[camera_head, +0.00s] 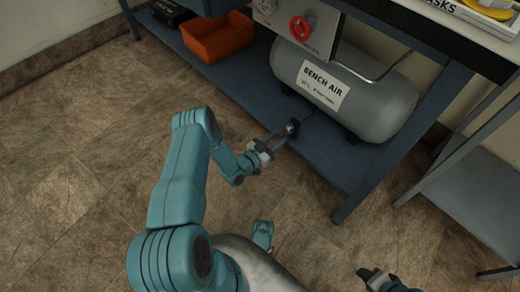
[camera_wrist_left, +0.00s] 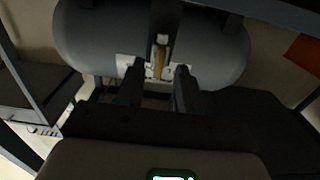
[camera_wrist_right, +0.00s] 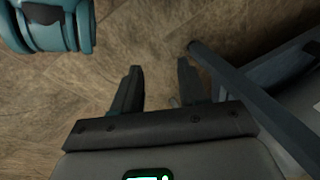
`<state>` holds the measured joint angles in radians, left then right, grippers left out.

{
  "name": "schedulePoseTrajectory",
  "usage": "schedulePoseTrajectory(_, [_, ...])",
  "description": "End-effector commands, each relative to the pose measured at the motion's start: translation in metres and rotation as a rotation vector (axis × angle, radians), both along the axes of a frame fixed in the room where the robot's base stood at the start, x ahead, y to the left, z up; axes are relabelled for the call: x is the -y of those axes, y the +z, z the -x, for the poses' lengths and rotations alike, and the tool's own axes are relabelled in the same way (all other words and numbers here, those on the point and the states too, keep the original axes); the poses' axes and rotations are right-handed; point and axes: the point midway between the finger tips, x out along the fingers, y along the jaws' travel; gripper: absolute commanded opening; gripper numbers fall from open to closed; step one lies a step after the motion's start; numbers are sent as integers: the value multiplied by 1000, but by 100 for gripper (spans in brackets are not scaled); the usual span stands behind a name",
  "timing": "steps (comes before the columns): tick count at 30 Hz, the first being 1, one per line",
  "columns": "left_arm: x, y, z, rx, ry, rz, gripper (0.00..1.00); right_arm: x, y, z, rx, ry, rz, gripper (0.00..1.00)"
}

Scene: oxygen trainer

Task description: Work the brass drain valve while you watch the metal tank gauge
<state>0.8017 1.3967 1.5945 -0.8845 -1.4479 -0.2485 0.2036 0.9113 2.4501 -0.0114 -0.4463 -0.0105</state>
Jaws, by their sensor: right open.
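The grey metal tank (camera_head: 375,108), labelled "BENCH AIR", lies on the lower shelf of the bench. In the left wrist view, the brass drain valve (camera_wrist_left: 159,62) shows under the tank (camera_wrist_left: 90,45), with a pale tip. My left gripper (camera_head: 276,141) is at the valve's end of the tank. In its wrist view, its open fingers (camera_wrist_left: 160,75) stand on either side of the brass part, with gaps between. My right gripper (camera_wrist_right: 160,68) is open and empty above the floor; it shows at the bottom of the head view (camera_head: 374,277). I cannot make out the gauge face.
An orange bin (camera_head: 218,38) and a black case (camera_head: 171,12) sit on the blue shelf (camera_head: 325,155) left of the tank. A panel with a red knob (camera_head: 300,28) hangs above. A bench leg (camera_head: 350,203) stands at the right. The brown tiled floor (camera_head: 70,130) is clear.

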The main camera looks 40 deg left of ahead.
Motion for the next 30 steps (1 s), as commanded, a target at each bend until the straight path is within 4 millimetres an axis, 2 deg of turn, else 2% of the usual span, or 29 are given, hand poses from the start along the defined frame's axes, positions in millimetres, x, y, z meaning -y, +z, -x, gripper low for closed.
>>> schedulePoseTrajectory(1, [-2,5,12,-4,5,3,37,-1,10,3,-11,2,-2,43])
schedulePoseTrajectory(9, [-8,4,85,-4,6,4,37,-5,35,23,-76,11,-16,43])
schedulePoseTrajectory(15, [-10,2,125,-3,5,3,37,-6,45,31,-106,14,-20,43])
schedulePoseTrajectory(21, [-11,1,141,-1,2,0,37,-7,48,35,-120,16,-23,43])
schedulePoseTrajectory(30, [-11,0,143,-1,1,0,37,-7,47,36,-121,16,-23,43])
